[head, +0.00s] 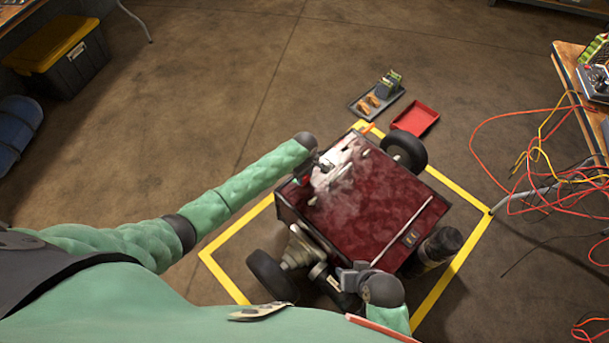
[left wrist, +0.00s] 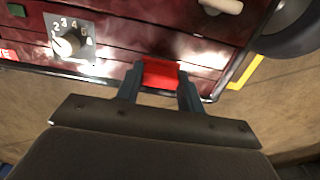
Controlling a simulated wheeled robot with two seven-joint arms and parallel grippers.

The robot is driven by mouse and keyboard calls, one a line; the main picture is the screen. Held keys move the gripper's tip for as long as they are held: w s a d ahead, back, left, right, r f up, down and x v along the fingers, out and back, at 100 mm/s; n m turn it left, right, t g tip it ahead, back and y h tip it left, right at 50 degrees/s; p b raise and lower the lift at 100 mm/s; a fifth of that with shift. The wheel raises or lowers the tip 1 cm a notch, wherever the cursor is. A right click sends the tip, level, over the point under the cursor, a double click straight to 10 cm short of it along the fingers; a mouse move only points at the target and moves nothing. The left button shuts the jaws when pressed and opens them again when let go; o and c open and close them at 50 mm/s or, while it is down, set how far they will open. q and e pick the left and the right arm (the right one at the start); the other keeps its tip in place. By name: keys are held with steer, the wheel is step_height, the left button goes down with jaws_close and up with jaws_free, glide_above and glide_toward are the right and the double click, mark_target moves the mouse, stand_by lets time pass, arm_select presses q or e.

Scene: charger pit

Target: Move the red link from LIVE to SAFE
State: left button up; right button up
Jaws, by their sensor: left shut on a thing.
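The red link (left wrist: 160,73) is a small red block at the edge of the dark red machine (head: 375,205). My left gripper (left wrist: 160,88) has its two dark fingers on either side of it and is shut on it. In the left wrist view, a red label (left wrist: 7,54) ending in "E" is cut off at the left edge; I cannot read a SAFE label.
A numbered dial (left wrist: 68,43) sits on the panel left of the link. The machine has wheels (head: 404,153) and stands inside a yellow floor square (head: 228,236). A red tray (head: 415,118) and a grey tray (head: 361,111) lie beyond. Orange cables (head: 480,160) trail at right.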

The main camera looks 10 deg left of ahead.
arm_select(q)
steer(key=shift+f, duration=0.35)
arm_select(e)
steer(key=shift+s+f, duration=0.1)
steer(key=shift+s, duration=0.2)
arm_select(q)
steer(key=shift+f, duration=0.4)
arm_select(e)
steer(key=shift+w, duration=0.45)
arm_select(q)
steer(key=o, duration=1.1)
steer(key=shift+c, duration=0.2)
steer(key=shift+r, duration=0.5)
step_height(320, 180, up, 6)
steer(key=shift+f, duration=0.1)
steer(key=shift+r, duration=0.45)
arm_select(e)
steer(key=shift+r, duration=0.7)
